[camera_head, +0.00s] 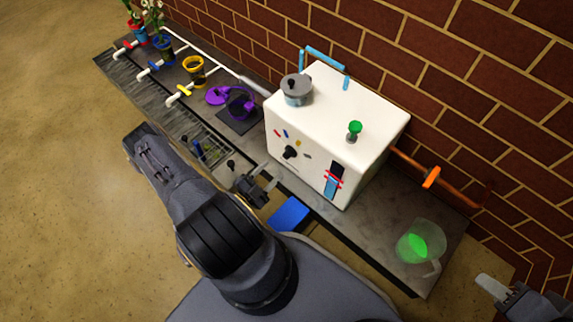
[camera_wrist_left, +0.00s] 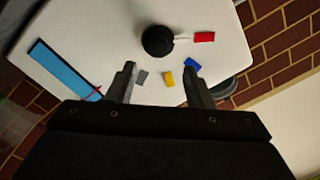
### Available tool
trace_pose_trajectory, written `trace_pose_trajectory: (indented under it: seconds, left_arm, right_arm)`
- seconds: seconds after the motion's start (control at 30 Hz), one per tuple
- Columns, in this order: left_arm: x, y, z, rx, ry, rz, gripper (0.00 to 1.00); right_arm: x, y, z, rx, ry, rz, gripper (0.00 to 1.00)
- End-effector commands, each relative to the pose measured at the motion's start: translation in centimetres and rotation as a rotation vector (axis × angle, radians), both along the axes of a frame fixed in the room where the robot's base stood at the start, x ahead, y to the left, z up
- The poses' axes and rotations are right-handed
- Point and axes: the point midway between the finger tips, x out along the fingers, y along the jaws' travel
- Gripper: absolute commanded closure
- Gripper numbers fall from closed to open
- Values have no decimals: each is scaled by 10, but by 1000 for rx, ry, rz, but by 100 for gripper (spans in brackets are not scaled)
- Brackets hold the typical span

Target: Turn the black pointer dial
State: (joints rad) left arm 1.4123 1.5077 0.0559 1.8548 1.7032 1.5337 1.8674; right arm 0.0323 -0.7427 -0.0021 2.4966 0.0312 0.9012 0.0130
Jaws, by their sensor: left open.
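The black pointer dial (camera_head: 291,153) is on the front face of the white box (camera_head: 345,105). In the left wrist view the dial (camera_wrist_left: 157,41) is a round black knob with a pale pointer (camera_wrist_left: 182,38) aimed at the red mark (camera_wrist_left: 204,37). Blue (camera_wrist_left: 192,65), yellow (camera_wrist_left: 169,79) and grey (camera_wrist_left: 141,77) marks also lie around it. My left gripper (camera_head: 267,178) is open and empty in front of the box face, apart from the dial. My right gripper (camera_head: 492,285) is partly in view at the lower right, away from the box; its opening is unclear.
A blue slider (camera_head: 333,182) is on the same face. The box top carries a grey knob (camera_head: 296,90), a green knob (camera_head: 354,130) and a blue handle (camera_head: 325,57). A glass jug (camera_head: 420,243) with green contents stands at right. An orange valve (camera_head: 431,177) sits on a pipe.

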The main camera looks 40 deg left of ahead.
Motion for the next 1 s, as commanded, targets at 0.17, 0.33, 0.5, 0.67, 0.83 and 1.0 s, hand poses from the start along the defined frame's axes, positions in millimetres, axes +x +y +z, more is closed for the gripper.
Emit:
trace_pose_trajectory:
  seconds: [0.17, 0.33, 0.5, 0.67, 0.83, 1.0]
  left_arm:
    - [12, 0, -6, -21, 4, 17, 53]
    - [40, -1, -7, -17, 3, 12, 53]
    - [64, -2, -6, -18, 5, 12, 53]
    - [75, -2, -5, -18, 5, 14, 53]
    - [76, -2, -4, -18, 6, 14, 53]
    - [76, -2, -4, -17, 5, 14, 62]
  right_arm:
    - [0, 0, -6, 0, 0, 0, 64]
    - [0, 0, -14, 0, 0, 0, 64]
    - [0, 0, -21, 0, 0, 0, 64]
    - [0, 0, -23, 0, 0, 0, 64]
    - [0, 0, -22, 0, 0, 0, 64]
    - [0, 0, -22, 0, 0, 0, 64]
